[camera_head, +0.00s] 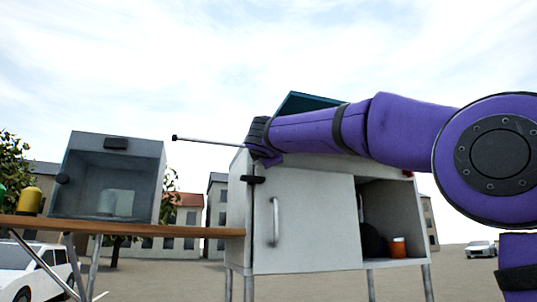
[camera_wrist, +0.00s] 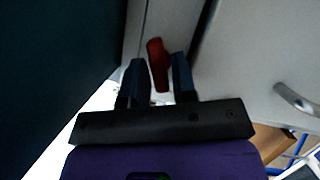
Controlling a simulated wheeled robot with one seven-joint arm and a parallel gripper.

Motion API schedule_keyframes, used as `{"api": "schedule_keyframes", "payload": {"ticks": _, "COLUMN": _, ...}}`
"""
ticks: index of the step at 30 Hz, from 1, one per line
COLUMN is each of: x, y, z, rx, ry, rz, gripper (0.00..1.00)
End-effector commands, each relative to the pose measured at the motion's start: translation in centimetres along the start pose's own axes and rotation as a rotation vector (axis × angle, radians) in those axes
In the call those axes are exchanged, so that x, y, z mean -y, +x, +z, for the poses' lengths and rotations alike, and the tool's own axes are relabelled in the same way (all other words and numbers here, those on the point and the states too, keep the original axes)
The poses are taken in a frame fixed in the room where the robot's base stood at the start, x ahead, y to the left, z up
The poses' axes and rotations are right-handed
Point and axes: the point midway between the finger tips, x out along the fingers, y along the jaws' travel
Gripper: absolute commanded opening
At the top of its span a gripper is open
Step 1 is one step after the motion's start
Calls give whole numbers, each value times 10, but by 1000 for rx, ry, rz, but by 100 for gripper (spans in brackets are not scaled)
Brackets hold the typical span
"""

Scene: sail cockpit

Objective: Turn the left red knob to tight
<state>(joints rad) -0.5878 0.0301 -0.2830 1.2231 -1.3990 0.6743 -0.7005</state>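In the wrist view, a red elongated knob (camera_wrist: 157,64) stands on a light panel, tilted slightly. My gripper (camera_wrist: 159,78) is open, with one dark finger on each side of the knob's lower part. Narrow gaps seem to show between knob and fingers; I cannot tell whether either touches. In the head view, my purple arm reaches left across the white cabinet (camera_head: 308,222), and its dark wrist end is at the cabinet's upper left. The knob at my gripper is hidden there. A small red spot (camera_head: 408,174), perhaps another knob, shows at the cabinet's upper right.
The cabinet has a door with a metal handle (camera_head: 275,222) and an open compartment holding an orange container (camera_head: 398,247). A teal panel (camera_head: 305,102) rises behind the arm. A thin rod (camera_head: 205,141) sticks out left. A grey box (camera_head: 70,200) stands on a wooden table (camera_head: 130,227).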

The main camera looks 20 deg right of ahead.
Motion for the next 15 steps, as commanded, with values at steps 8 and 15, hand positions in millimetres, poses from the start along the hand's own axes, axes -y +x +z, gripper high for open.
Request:
{"api": "schedule_keyframes", "payload": {"ticks": 8, "x": -1, "y": -3, "z": 0, "rx": -1, "ry": 0, "rz": 2, "gripper": 26}}
{"api": "schedule_keyframes", "payload": {"ticks": 15, "x": -1, "y": -36, "z": 1, "rx": -3, "ry": 1, "rz": 2, "gripper": 26}}
